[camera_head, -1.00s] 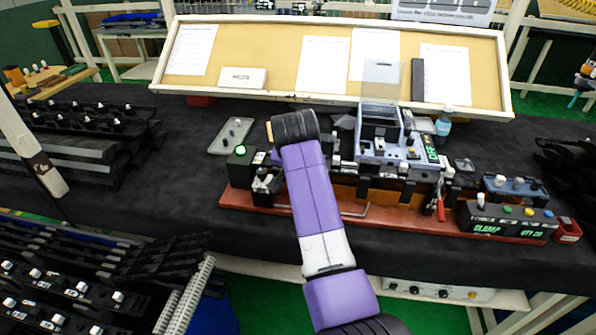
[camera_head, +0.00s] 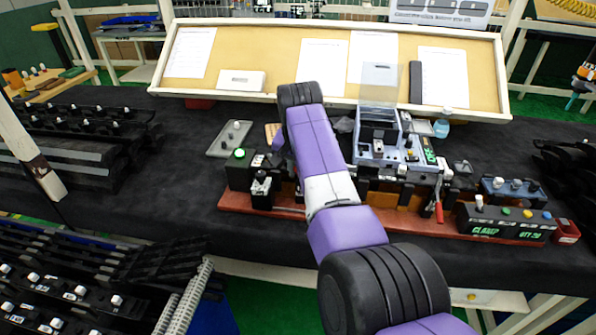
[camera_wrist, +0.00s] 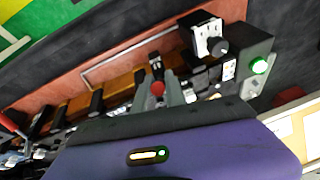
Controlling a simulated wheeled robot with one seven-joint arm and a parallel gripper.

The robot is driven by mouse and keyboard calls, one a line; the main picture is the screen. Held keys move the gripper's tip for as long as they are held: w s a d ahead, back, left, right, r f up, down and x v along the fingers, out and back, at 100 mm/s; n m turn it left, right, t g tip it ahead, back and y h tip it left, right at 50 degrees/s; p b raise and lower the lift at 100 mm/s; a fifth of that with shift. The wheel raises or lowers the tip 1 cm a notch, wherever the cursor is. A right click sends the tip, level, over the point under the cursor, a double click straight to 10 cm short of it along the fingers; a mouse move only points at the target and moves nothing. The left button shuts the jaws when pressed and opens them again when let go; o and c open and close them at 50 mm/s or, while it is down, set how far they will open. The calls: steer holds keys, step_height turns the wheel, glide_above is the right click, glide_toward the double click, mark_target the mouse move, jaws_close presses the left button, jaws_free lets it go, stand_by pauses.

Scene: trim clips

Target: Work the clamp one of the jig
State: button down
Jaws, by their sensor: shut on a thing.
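The jig is a long reddish-brown board (camera_head: 405,226) with black and metal fixtures, on the dark-covered table. In the wrist view, a clamp with a red-tipped handle (camera_wrist: 157,88) stands at the jig's orange-brown rail. My gripper (camera_wrist: 160,93) has its grey fingers on either side of this red tip and is shut on it. In the head view, my purple and white arm hides the gripper and this clamp. Another clamp with a red handle (camera_head: 439,212) stands farther right on the jig, apart from my gripper.
A black box with a lit green button (camera_head: 239,154) stands at the jig's left end. A grey-blue fixture (camera_head: 380,145) with a clear raised plate rises behind the rail. A black box with green lettering (camera_head: 505,222) is at the right front. A grey tray (camera_head: 230,138) lies behind left.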

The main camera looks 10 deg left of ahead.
steer(key=shift+f, duration=0.1)
steer(key=c, duration=1.4)
jaws_free()
steer(key=b+v, duration=0.1)
steer(key=v, duration=0.7)
